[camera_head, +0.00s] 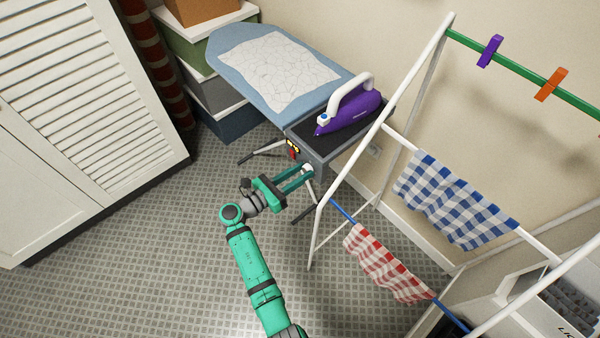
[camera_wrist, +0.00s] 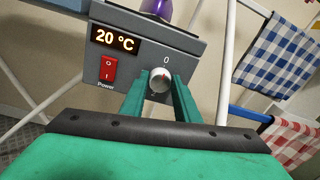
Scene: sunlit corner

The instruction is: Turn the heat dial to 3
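In the head view my gripper (camera_head: 308,172) is at the panel's front. Left of the dial are a display (camera_wrist: 115,40) reading 20 °C and a red power switch (camera_wrist: 109,71).
A purple iron (camera_head: 352,112) rests on the black end of the ironing board (camera_head: 235,50). A white drying rack (camera_head: 335,180) with checked cloths stands close to the right of my gripper. The floor to the left is clear.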

